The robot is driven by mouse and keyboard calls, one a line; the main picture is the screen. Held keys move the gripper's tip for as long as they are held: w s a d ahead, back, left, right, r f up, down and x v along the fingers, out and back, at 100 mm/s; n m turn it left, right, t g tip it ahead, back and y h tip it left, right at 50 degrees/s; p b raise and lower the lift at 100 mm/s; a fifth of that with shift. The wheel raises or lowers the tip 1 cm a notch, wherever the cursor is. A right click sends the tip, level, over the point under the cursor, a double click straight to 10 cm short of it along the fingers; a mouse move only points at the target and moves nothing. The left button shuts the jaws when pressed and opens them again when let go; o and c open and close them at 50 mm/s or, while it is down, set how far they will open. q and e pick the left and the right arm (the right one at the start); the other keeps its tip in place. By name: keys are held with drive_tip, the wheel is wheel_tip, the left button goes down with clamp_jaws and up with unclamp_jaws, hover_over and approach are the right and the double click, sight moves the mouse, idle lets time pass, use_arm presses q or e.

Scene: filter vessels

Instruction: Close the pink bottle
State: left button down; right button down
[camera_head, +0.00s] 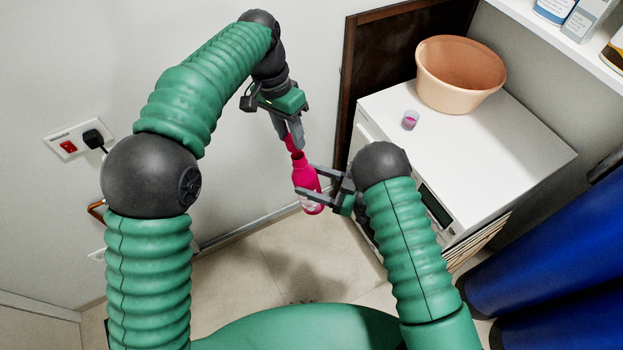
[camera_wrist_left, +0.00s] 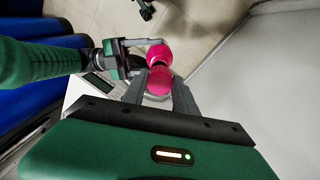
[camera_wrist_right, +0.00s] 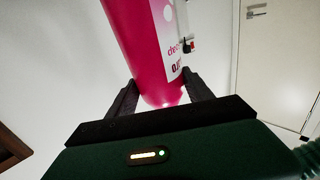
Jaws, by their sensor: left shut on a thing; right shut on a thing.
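The pink bottle (camera_head: 306,178) is in the middle of the head view, roughly upright and slightly tilted, in the air beside the white cabinet. My right gripper (camera_head: 306,187) is shut around its body. The bottle fills the upper middle of the right wrist view (camera_wrist_right: 140,45), with a printed white label. My left gripper (camera_head: 289,138) is shut on a pink cap (camera_head: 291,144) just above the bottle's neck. The cap also shows between the fingers in the left wrist view (camera_wrist_left: 158,81), with the bottle (camera_wrist_left: 159,53) behind it. I cannot tell whether cap and neck touch.
A white cabinet (camera_head: 520,145) stands at the right, with an orange basin (camera_head: 461,75) and a small clear cup with pink contents (camera_head: 410,120) on it. A shelf (camera_head: 560,35) is at upper right. A wall socket (camera_head: 80,141) is at left.

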sight(297, 157)
use_arm(q)
drive_tip(key=shift+d+f, duration=0.2)
drive_tip(key=shift+f, duration=1)
drive_tip(key=shift+s+r, duration=0.15)
drive_tip(key=shift+s, duration=0.05)
drive_tip(key=shift+s+d+f, duration=0.1)
drive_tip(key=shift+f, duration=0.8)
drive_tip(key=shift+d+f, duration=0.1)
drive_tip(key=shift+f, duration=0.5)
